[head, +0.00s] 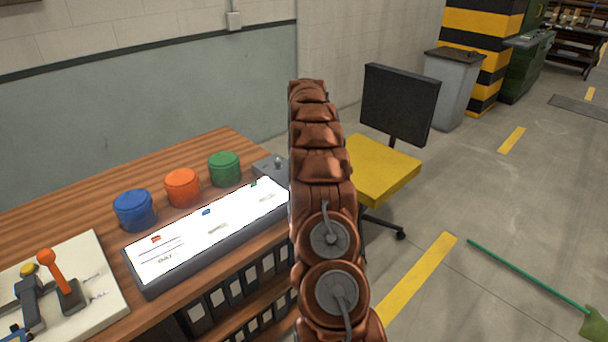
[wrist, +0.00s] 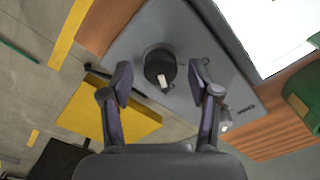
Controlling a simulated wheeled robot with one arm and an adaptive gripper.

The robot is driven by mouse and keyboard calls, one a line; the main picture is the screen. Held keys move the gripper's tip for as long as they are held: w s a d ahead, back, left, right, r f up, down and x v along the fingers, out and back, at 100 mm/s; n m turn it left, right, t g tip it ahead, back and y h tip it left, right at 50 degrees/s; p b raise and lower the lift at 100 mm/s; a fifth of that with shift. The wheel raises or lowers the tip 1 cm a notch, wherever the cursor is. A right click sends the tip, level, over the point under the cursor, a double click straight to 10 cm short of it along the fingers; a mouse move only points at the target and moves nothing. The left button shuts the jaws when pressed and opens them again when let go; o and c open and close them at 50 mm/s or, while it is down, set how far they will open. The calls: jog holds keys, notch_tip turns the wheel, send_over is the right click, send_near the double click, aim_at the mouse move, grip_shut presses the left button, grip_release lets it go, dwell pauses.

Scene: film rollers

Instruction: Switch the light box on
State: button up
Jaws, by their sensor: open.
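The light box (head: 205,228) lies on the wooden bench, its top panel bright white and looking lit. Its glowing panel also fills the top right of the wrist view (wrist: 285,30). A grey control box (head: 266,167) stands at the far end of the light box, partly hidden by my arm. In the wrist view, this grey box (wrist: 135,45) carries a round black knob (wrist: 158,60) with a white pointer mark. My gripper (wrist: 161,75) is open, its two fingers on either side of the knob. I cannot tell whether they touch it.
Blue (head: 134,210), orange (head: 182,187) and green (head: 224,168) pots stand behind the light box. A white board (head: 95,265) with an orange-handled device is at the left. A yellow chair (head: 380,168) stands beyond the bench; open floor lies to the right.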

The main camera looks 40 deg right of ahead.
notch_tip(320, 180, up, 6)
jog(key=shift+d+r, duration=0.1)
jog(key=shift+r, duration=0.55)
dwell(0.5)
jog(key=shift+a+r, duration=0.1)
jog(key=shift+a, duration=0.1)
jog(key=a+r+n+p, duration=0.15)
jog(key=a+r, duration=0.55)
jog(key=a, duration=0.7)
jog(key=s+a+r+n+p, duration=0.1)
jog(key=s+a+r+n, duration=0.15)
jog(key=s+a, duration=0.4)
jog(key=s+a+r+n, duration=0.1)
jog(key=s+a+r, duration=0.2)
jog(key=a, duration=0.6)
jog(key=s+a+f+n+p, duration=0.1)
jog(key=s+a, duration=0.3)
jog(key=s, duration=0.5)
jog(key=s+a+f+n+g+p, duration=0.1)
jog(key=s+a, duration=0.4)
jog(key=s, duration=0.5)
jog(key=s+a+f+n+p, duration=0.1)
jog(key=s+a+f+n, duration=0.1)
jog(key=s+a, duration=0.3)
jog(key=s, duration=0.4)
jog(key=shift+s+g, duration=0.3)
jog(key=shift+g, duration=0.1)
jog(key=shift+s+f, duration=0.3)
jog(key=shift+s, duration=0.15)
jog(key=shift+c, duration=0.3)
